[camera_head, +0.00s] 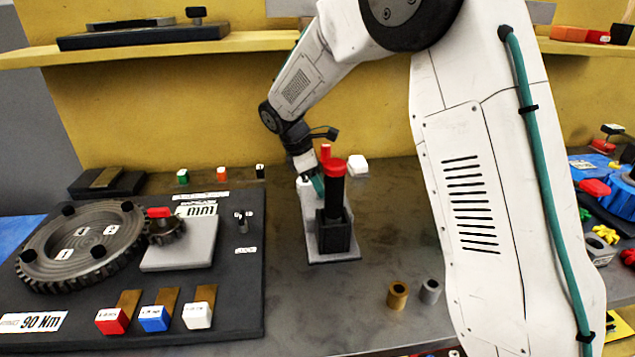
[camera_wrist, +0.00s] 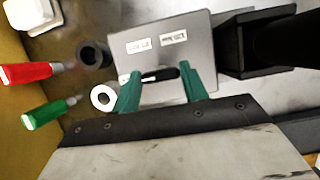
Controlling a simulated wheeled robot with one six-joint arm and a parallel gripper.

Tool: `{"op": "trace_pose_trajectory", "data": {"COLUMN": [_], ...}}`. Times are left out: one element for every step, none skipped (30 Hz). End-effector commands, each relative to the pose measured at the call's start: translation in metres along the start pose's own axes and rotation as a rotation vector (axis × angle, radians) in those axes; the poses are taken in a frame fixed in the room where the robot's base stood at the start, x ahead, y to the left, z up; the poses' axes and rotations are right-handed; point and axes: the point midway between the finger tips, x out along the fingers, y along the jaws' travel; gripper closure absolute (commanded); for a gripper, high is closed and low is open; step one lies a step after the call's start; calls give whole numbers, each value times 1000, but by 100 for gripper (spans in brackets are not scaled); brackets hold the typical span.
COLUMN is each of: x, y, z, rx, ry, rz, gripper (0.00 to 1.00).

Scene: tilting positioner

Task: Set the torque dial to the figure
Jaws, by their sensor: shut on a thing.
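A grey upright plate (camera_head: 308,212) stands beside a black holder on the bench and looks to be the dial's panel. In the wrist view the grey plate (camera_wrist: 200,30) carries two small white labels, too small to read. A dark elongated knob (camera_wrist: 160,75), apparently the torque dial, lies between the teal fingers of my gripper (camera_wrist: 162,72). My gripper is shut on it; the fingers hide its ends. In the head view my gripper (camera_head: 317,183) is at the top of the plate. A sign reading "90 Nm" (camera_head: 42,321) is on the board at left.
A red-capped black cylinder (camera_head: 335,185) stands in the black holder (camera_head: 335,240), close right of my gripper. The dark board holds a large gear (camera_head: 80,245), a small gear and coloured blocks. Two short tubes (camera_head: 397,294) stand in front. A shelf runs behind.

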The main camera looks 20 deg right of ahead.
Motion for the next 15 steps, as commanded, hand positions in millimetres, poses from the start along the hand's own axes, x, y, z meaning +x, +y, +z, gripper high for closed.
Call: {"op": "trace_pose_trajectory", "data": {"x": [0,0,0,0,0,0,0,0,0,0,0,0,0,0,0], "y": [0,0,1,1,1,1,1,1,2,2,2,2,2,2,3], "z": [0,0,0,0,-1,0,0,0,-1,-1,-1,-1,0,0,-1], "rx": [6,12,23,33,44,60,75,91,115,135,157,186,210,234,268], "ry": [1,1,1,2,2,1,1,1,1,1,1,2,1,1,2], "rz": [-2,-4,-8,-12,-17,-25,-31,-38,-47,-56,-65,-77,-86,-97,-111], "gripper": [79,79,79,79,79,79,79,79,79,79,79,79,79,79,79]}}
